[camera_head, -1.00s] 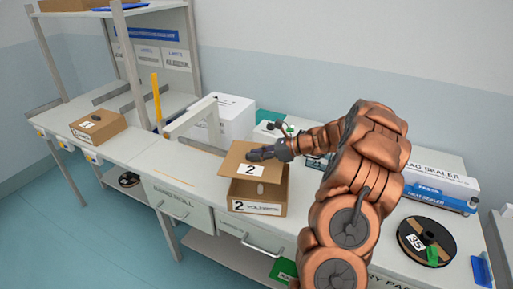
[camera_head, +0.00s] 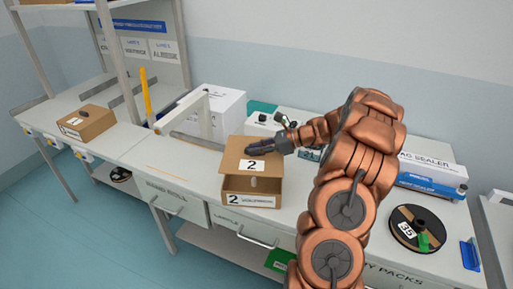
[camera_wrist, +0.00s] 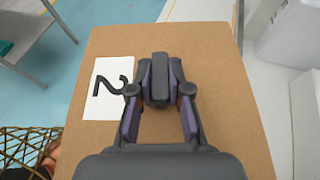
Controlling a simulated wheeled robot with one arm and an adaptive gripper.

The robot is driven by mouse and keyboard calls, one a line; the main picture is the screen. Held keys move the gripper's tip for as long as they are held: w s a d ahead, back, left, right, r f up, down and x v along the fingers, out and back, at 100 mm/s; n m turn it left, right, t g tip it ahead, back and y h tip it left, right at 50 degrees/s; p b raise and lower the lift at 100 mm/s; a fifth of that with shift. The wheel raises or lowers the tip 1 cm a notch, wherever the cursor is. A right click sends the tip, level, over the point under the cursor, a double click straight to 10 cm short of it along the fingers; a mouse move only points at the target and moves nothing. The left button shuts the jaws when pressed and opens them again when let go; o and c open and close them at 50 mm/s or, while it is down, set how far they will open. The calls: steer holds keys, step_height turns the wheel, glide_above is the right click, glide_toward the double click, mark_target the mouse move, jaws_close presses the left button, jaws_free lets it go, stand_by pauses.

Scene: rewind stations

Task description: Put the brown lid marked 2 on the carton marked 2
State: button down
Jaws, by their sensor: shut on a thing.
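The brown lid marked 2 (camera_head: 238,157) is held by my gripper (camera_head: 274,152), which is shut on a dark knob on its top. The lid also fills most of the wrist view (camera_wrist: 215,60), with its white label at the left. The lid is above the carton marked 2 (camera_head: 233,184) and is tilted, with a gap at the front through which the carton's inside shows. A small pale thing stands in that gap. The rear of the carton is hidden under the lid, so I cannot tell whether they touch there.
Another brown carton (camera_head: 84,123) with a lid marked 1 stands at the left. A white box (camera_head: 222,110) and a grey frame (camera_head: 182,108) stand behind. A black reel marked 35 (camera_head: 417,228) and a sealer box (camera_head: 432,170) are at the right.

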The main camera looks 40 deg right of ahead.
step_height(320, 180, down, 6)
steer(key=shift+r+b, duration=0.2)
steer(key=shift+b, duration=0.65)
steer(key=shift+p, duration=0.6)
stand_by(1.3)
steer(key=shift+f+b, duration=0.4)
steer(key=shift+f, duration=0.75)
stand_by(0.4)
steer(key=c, duration=1)
jaws_free()
steer(key=shift+d, duration=0.1)
steer(key=v, duration=1.2)
